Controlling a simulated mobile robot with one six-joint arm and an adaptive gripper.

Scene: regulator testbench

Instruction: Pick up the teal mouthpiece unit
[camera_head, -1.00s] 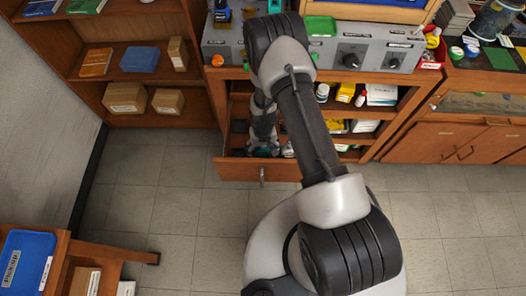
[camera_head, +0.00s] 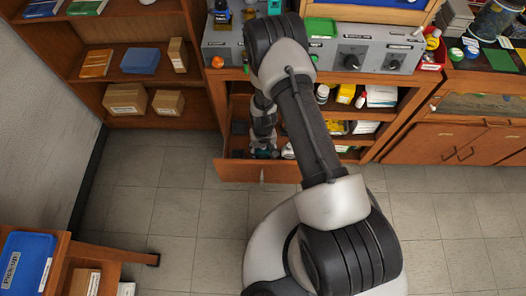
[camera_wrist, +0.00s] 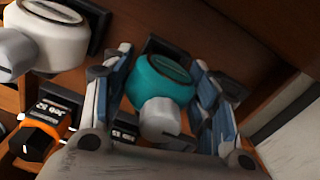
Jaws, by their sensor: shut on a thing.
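The teal mouthpiece unit (camera_wrist: 160,82) sits between the two fingers of my gripper (camera_wrist: 162,76) in the wrist view. It has a round teal body with a dark label on top and a pale grey spout pointing toward the camera. My gripper is shut on it, one finger on each side. In the head view my gripper (camera_head: 263,153) reaches down into the open drawer (camera_head: 245,171), and only a little teal shows there. Whether the unit is clear of the drawer floor cannot be told.
A white unit (camera_wrist: 50,35) of similar shape lies to the left in the wrist view, with an orange and black device (camera_wrist: 40,132) below it. Wooden drawer walls are close by on the right. The tiled floor (camera_head: 170,210) is open at left.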

